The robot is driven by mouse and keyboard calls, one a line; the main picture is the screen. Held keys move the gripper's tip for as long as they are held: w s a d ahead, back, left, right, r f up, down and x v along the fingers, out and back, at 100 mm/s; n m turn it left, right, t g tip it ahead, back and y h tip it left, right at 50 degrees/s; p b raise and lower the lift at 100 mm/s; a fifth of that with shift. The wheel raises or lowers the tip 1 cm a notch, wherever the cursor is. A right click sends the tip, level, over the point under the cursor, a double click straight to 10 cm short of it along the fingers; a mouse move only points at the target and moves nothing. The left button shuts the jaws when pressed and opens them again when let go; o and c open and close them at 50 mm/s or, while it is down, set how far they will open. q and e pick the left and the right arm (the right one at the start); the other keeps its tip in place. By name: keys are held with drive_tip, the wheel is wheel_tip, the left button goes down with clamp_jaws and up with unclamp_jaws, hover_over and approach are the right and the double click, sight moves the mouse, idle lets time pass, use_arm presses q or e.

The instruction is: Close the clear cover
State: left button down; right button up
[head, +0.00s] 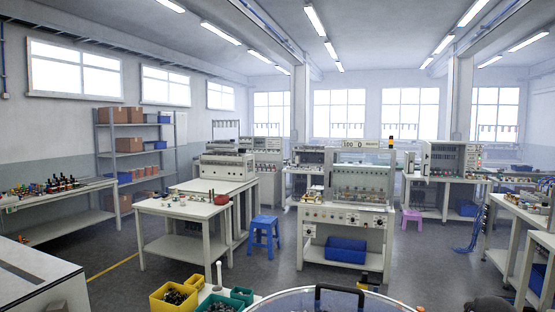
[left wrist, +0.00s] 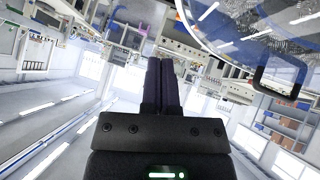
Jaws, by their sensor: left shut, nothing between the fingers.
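The clear cover (head: 285,301) shows at the bottom edge of the head view as a round transparent rim with a black handle (head: 340,290); most of it is cut off. In the left wrist view the clear cover (left wrist: 225,48) fills the upper right, with its black handle (left wrist: 280,82) at the rim. Something blue and grainy grey shows through it. How far it stands open I cannot tell. My left gripper (left wrist: 161,62) is shut and empty, its dark fingers together, apart from the handle in the picture. It is outside the head view. My right gripper is not in view.
Yellow (head: 173,299) and green (head: 241,296) bins of small parts stand left of the cover. A test bench (head: 347,222) with a blue bin stands ahead, beside a blue stool (head: 264,234). Tables stand at both sides, with open floor between. A dark shape at bottom right is unclear.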

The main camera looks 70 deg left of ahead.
use_arm(q)
drive_tip(key=shift+w+f, duration=0.1)
drive_tip(key=shift+f, duration=0.5)
drive_tip(key=shift+d+r, duration=0.1)
